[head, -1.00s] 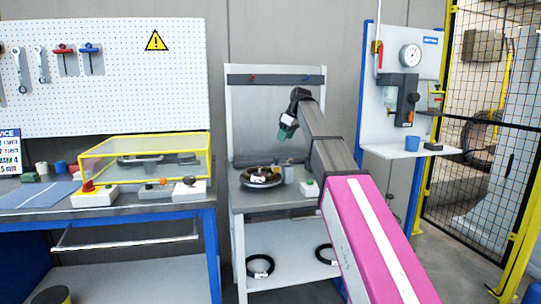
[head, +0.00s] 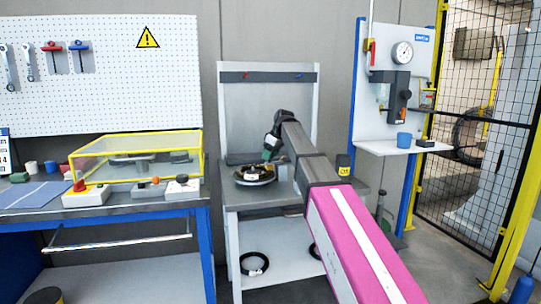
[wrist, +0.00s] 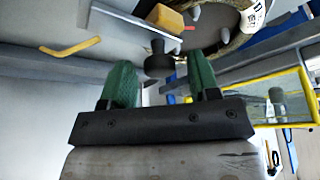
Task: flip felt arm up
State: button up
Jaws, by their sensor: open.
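In the head view my gripper (head: 270,152) is low above the round wrapping unit (head: 254,181) on the grey stand. In the wrist view my green fingers (wrist: 160,72) are apart with nothing held between them. Just beyond the fingertips are an orange-yellow block (wrist: 166,18), a light flat bar (wrist: 125,16) and a dark round knob (wrist: 159,62). The block and bar may be the felt arm, but I cannot tell for certain. A coil ring (wrist: 228,45) with a white label lies at the upper right. No contact between fingers and these parts is clear.
A yellow-framed clear cover (head: 135,157) stands on the left bench. A gauge panel (head: 402,60) with a small shelf (head: 390,148) is to the right. A black ring (head: 254,263) lies on the stand's lower shelf. A yellow bent handle (wrist: 70,47) shows in the wrist view.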

jog(key=shift+c, duration=0.4)
grip_shut()
